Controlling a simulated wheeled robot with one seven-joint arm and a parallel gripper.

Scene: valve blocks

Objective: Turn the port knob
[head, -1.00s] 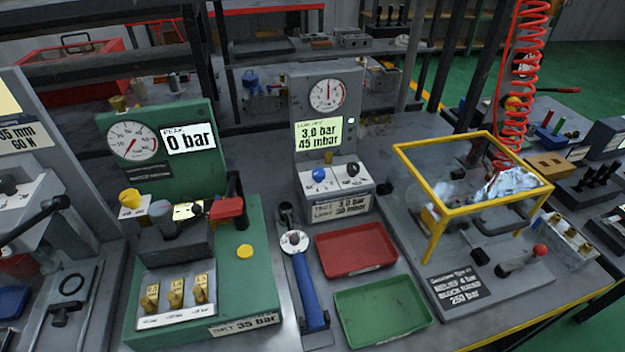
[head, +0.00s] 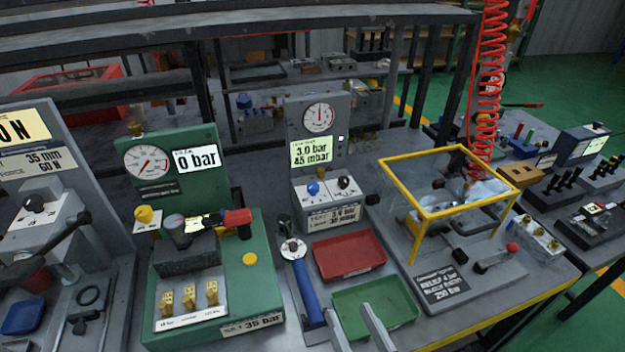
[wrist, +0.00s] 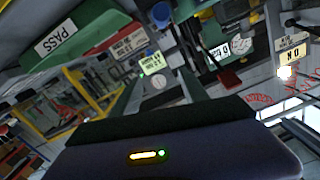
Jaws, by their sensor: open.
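No label that names the port knob is readable. The grey leak tester (head: 318,150) stands at centre, reading 3.0 bar and 45 mbar. On its sloped white panel are a blue knob (head: 313,188) and a black knob (head: 344,182). A yellow knob (head: 145,215) sits on the green 0 bar unit (head: 190,160) to the left. My gripper (head: 357,328) shows as two light grey fingers at the bottom edge of the head view. They are apart and empty, in front of the green tray and well short of the knobs.
A red tray (head: 348,262) and a green tray (head: 390,322) lie before the leak tester. A blue-handled tool (head: 303,285) lies left of them. A yellow-framed guard (head: 410,215) stands at right, with a red coiled hose (head: 487,100) behind it.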

